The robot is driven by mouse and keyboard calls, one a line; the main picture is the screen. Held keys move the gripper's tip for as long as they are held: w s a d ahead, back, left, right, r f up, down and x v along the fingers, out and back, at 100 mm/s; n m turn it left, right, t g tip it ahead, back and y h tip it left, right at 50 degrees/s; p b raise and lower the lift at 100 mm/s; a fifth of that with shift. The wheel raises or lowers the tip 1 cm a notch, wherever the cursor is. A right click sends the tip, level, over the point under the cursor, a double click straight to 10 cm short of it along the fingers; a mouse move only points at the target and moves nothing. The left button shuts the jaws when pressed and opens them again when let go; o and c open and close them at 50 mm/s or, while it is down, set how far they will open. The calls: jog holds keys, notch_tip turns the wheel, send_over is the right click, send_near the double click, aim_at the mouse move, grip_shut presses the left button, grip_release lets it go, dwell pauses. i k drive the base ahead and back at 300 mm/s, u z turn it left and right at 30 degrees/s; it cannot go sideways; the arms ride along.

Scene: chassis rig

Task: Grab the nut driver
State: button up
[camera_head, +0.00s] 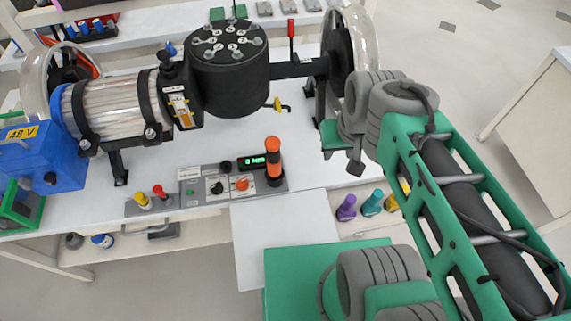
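An upright orange-and-black handle (273,160) stands at the right end of the grey control panel (208,194) on the white bench. It looks like a nut driver handle, but its shaft and tip are not visible. My gripper (342,150) is over the right part of the bench, to the right of the handle and apart from it. Its green and dark finger parts point down and left. The gripper is seen partly from behind, and its opening is not clear. Nothing is seen held in it.
A black drum (230,68) and a ribbed cylinder (115,105) stand behind the panel. A red lever (291,38) rises at the back. Purple (346,208), teal (372,203) and yellow (391,204) items sit below the front edge. Bench between panel and gripper is clear.

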aim_at(272, 144)
jog(key=u, duration=0.05)
jog(key=k, duration=1.1)
jog(key=u, duration=1.25)
jog(key=i, duration=0.5)
jog(key=u, duration=0.05)
